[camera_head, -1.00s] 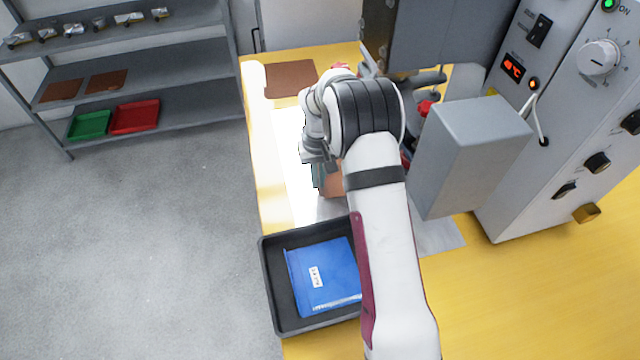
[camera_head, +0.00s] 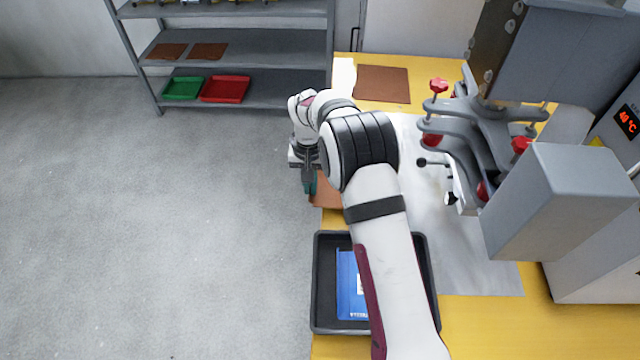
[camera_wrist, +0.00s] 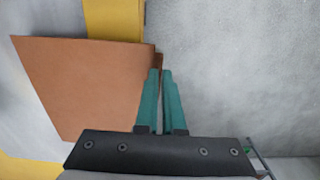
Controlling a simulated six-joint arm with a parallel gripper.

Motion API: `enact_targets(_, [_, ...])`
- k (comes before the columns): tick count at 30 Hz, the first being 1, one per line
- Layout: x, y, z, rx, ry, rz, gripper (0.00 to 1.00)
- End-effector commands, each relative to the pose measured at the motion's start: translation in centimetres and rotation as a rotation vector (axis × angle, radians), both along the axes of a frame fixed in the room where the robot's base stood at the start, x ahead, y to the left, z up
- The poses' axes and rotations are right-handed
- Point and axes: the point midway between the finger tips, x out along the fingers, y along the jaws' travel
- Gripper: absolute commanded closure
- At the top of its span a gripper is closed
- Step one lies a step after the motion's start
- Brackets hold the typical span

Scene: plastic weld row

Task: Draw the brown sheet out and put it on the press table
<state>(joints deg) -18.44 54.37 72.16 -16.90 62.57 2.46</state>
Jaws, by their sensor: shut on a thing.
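My gripper (camera_head: 309,188) is shut on the edge of a brown sheet (camera_head: 325,194), at the left edge of the yellow table. In the wrist view the two green fingers (camera_wrist: 161,74) are close together at the right edge of the brown sheet (camera_wrist: 85,82), which extends to the left. My arm hides part of the held sheet in the head view. Another brown sheet (camera_head: 382,84) lies flat at the back of the table. A pale grey metal surface (camera_head: 465,255) lies below and beside the press with its red knobs (camera_head: 438,86).
A black tray (camera_head: 323,290) with a blue packet (camera_head: 348,285) stands at the front, partly behind my arm. A grey box (camera_head: 560,200) juts out at the right. A shelf (camera_head: 250,100) at the back left holds brown sheets, a green tray (camera_head: 184,87) and a red tray (camera_head: 224,89).

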Motion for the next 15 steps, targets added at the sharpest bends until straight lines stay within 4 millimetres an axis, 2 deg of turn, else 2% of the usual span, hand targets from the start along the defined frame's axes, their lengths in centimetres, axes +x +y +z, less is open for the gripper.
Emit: enact_targets(15, [0.0,8.8,0.0,0.0,-0.002,0.004,1.0])
